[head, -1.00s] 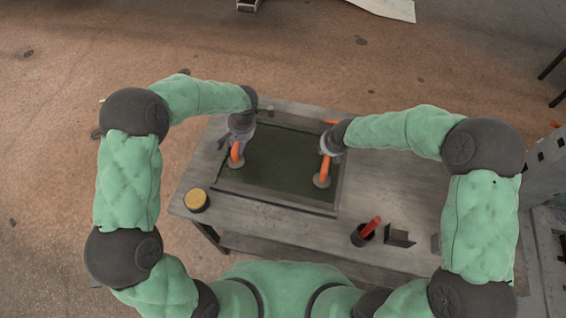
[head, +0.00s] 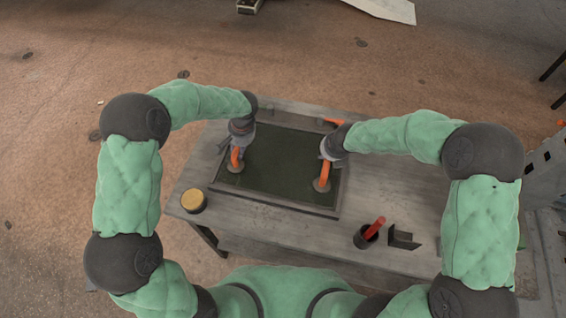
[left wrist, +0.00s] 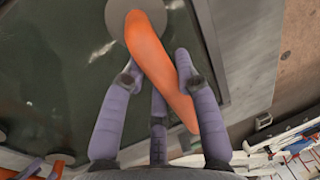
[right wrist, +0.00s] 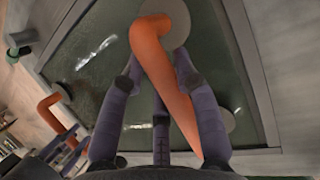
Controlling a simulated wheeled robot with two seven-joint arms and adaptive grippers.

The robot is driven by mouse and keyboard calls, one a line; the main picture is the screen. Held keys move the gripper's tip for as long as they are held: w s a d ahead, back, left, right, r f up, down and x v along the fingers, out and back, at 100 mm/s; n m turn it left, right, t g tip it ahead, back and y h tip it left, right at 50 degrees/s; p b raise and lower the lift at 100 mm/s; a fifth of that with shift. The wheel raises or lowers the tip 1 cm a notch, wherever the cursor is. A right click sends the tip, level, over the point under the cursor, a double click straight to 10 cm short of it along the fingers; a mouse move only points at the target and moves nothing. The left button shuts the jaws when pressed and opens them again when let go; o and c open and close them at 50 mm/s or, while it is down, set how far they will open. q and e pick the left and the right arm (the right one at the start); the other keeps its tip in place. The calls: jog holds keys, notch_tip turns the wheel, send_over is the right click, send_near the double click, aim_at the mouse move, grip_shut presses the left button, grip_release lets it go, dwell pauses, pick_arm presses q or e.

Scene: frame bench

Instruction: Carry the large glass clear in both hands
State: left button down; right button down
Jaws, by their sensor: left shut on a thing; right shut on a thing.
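The large glass (head: 280,160) is a dark green pane within a grey frame (head: 275,203) on the bench. Two orange handles on round grey pads stand on it. My left gripper (head: 237,147) is shut on the left handle (head: 235,159), seen close in the left wrist view (left wrist: 158,65). My right gripper (head: 327,158) is shut on the right handle (head: 322,175), also seen in the right wrist view (right wrist: 160,75). Both pads touch the glass. I cannot tell whether the glass is clear of its frame.
The grey bench (head: 300,238) carries a yellow-topped tin (head: 193,199) at left, a dark cup with a red-handled tool (head: 374,227) and a dark angled bracket (head: 403,238) at right. An orange item (head: 333,121) lies at the far edge. Brown floor beyond is mostly open.

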pick_arm(q)
jog(key=shift+f+b, duration=0.4)
pick_arm(e)
jog(key=shift+w+f, duration=0.1)
jog(key=shift+f, duration=0.3)
pick_arm(q)
jog(key=c, duration=0.9)
grip_release()
jog(key=shift+s, duration=0.1)
pick_arm(e)
jog(key=c, duration=0.9)
grip_release()
jog(key=shift+s, duration=0.2)
jog(key=shift+r, duration=0.1)
pick_arm(q)
jog(key=r, duration=0.4)
jog(key=d+r, duration=0.1)
jog(key=r, duration=0.3)
jog(key=d+r, duration=0.1)
jog(key=r, duration=0.2)
jog(key=shift+s+d+r, duration=0.15)
jog(key=shift+s+r, duration=0.05)
jog(key=shift+r, duration=0.2)
pick_arm(e)
jog(key=v, duration=1.1)
jog(key=shift+s+r, duration=0.2)
jog(key=shift+r, duration=0.15)
